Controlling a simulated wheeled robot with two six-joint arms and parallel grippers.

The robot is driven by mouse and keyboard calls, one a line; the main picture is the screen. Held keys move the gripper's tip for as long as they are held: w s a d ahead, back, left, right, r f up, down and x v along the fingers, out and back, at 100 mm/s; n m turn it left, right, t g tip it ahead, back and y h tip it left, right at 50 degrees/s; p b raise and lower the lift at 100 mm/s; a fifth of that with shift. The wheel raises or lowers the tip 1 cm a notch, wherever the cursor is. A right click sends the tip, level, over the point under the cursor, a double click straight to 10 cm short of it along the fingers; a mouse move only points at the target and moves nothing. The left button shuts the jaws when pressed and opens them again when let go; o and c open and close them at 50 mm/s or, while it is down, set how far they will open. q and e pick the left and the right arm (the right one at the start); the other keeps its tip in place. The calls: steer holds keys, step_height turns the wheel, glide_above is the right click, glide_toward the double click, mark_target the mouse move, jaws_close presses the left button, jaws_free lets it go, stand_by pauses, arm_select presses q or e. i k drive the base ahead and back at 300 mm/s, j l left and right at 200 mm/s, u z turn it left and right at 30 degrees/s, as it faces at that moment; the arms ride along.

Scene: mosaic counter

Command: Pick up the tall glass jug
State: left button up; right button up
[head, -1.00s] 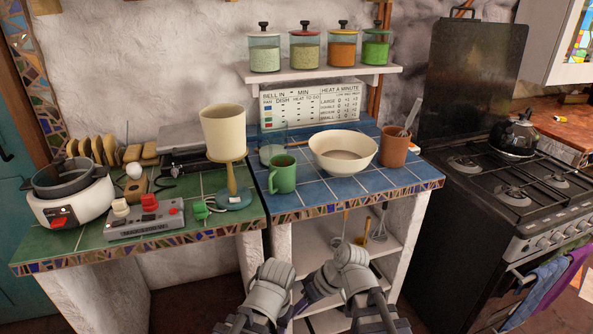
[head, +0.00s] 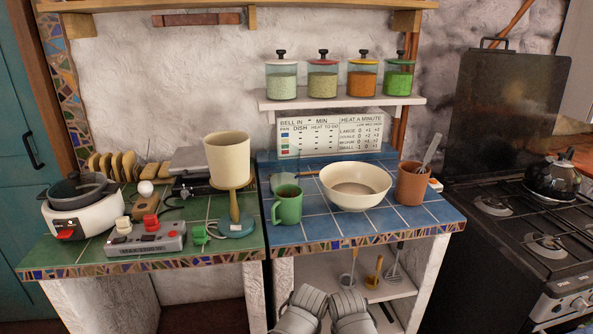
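A clear glass vessel (head: 282,180), which looks like the tall glass jug, stands at the back left of the blue tiled counter (head: 318,229). It is faint against the tiles. The green mug (head: 288,207) stands in front of it and hides its lower part. Two grey rounded parts of my arms show at the bottom middle, in front of the counter and below its top. No gripper fingers show, and nothing of mine touches the glass vessel.
A cream bowl (head: 355,186) and a terracotta pot (head: 411,184) with utensils stand right of the glass. A cream-shaded lamp (head: 228,157) stands to the left. A shelf (head: 340,102) with glass jars hangs above. The blue counter's front is clear.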

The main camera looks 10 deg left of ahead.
mark_target(284, 158)
steer(key=i+l+u, duration=0.1)
steer(key=i+l, duration=0.5)
steer(key=l+u, duration=0.1)
steer(key=u, duration=1.3)
